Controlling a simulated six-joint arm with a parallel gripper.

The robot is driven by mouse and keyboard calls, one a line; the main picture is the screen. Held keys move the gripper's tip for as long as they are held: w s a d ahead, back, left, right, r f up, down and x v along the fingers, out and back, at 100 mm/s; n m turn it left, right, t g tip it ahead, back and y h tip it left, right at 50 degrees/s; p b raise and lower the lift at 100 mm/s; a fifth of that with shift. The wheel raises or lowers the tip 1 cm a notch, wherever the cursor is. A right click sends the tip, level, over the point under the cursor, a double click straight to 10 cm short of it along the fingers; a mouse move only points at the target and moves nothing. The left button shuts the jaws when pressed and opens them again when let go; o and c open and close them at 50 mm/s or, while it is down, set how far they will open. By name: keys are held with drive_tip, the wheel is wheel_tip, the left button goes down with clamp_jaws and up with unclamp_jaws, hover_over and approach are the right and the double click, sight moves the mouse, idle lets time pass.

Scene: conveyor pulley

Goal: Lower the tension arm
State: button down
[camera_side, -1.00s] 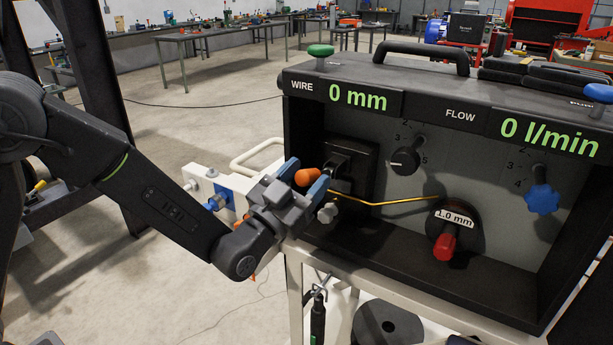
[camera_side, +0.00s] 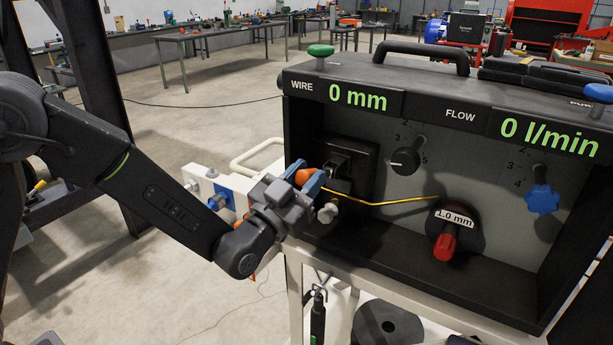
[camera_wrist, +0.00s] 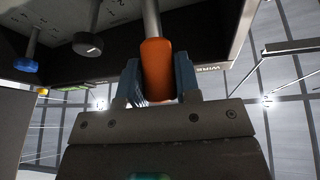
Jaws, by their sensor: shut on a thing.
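The tension arm shows as an orange grip (camera_side: 304,176) at the left of the black machine housing. In the wrist view the orange grip (camera_wrist: 157,68) sits on a grey metal rod (camera_wrist: 151,20). My gripper (camera_side: 310,178) is shut on the orange grip, with a blue finger on either side of it. In the wrist view my gripper (camera_wrist: 158,80) has the grip between its blue fingers. The black feeder block (camera_side: 347,170) behind is partly hidden by my gripper.
A gold wire (camera_side: 395,201) runs right from the feeder to the spool hub with a red knob (camera_side: 445,245). A black dial (camera_side: 405,160) and a blue knob (camera_side: 541,200) are on the panel. The displays read 0 mm and 0 l/min. Open floor lies left of the machine.

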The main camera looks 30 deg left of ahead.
drive_tip(key=shift+r, duration=0.1)
drive_tip(key=shift+w+r+g, duration=0.35)
drive_tip(key=shift+r+g, duration=0.4)
drive_tip(key=shift+g, duration=0.25)
drive_tip(key=shift+w+r+n+g+y, duration=0.35)
drive_tip(key=shift+w+r+g, duration=0.3)
drive_tip(key=shift+r+g, duration=0.4)
drive_tip(key=g, duration=0.1)
drive_tip(key=w+g, duration=0.1)
drive_tip(key=g, duration=0.1)
drive_tip(key=shift+w+r+n, duration=0.25)
drive_tip(key=shift+r, duration=0.1)
drive_tip(key=shift+w+r+g+y, duration=0.25)
drive_tip(key=shift+w+g, duration=0.35)
drive_tip(key=shift+g, duration=0.15)
drive_tip(key=shift+w+r+g, duration=0.1)
drive_tip(key=shift+w+g, duration=0.1)
drive_tip(key=shift+g, duration=0.1)
drive_tip(key=c, duration=0.8)
unclamp_jaws()
